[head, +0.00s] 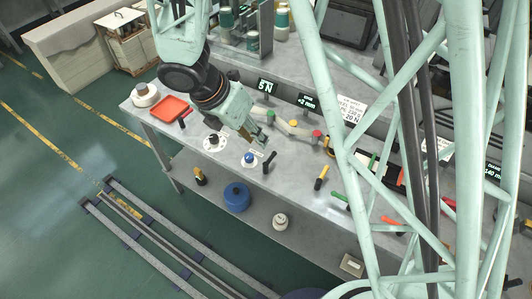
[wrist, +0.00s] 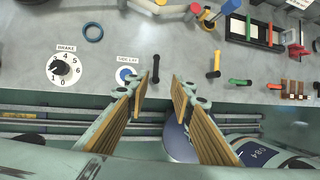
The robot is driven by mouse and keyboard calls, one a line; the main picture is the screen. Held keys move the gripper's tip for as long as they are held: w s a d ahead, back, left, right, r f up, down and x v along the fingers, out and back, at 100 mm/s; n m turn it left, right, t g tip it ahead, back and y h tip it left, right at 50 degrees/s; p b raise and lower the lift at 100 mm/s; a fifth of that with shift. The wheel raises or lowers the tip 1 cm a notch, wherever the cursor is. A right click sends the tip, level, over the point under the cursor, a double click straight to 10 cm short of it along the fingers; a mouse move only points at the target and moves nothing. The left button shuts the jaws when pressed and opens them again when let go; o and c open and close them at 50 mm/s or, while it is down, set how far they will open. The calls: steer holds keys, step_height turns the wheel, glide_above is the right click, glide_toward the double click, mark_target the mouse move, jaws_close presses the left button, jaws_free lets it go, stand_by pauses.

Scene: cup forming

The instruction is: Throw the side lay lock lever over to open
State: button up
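The side lay station on the grey bench has a blue knob on a white disc (wrist: 126,75), under a label that seems to read "SIDE LAY" (wrist: 127,58). Just right of it a black lever (wrist: 156,68) stands up from the bench; in the head view it shows as a black handle (head: 269,160) tilted to the right. My gripper (wrist: 158,88) is open and empty. In the wrist view the lever appears just beyond the gap between its fingertips, with no visible contact. In the head view my gripper (head: 262,143) hangs above the bench, just behind the knob and lever.
A numbered brake dial (wrist: 65,68) lies to the left. A yellow-and-black lever (wrist: 214,65) stands to the right, with a green handle (wrist: 240,82) beyond. A red tray (head: 171,108) is at the bench's left end. Coloured knobs (head: 293,122) stand behind.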

mark_target(270, 158)
steer(key=shift+a+f+n, duration=0.25)
steer(key=shift+a+n, duration=0.15)
steer(key=shift+a, duration=0.1)
steer(key=shift+f, duration=0.1)
steer(key=shift+b+x, duration=1.8)
steer(key=shift+x, duration=5.05)
steer(key=shift+c, duration=0.6)
jaws_close()
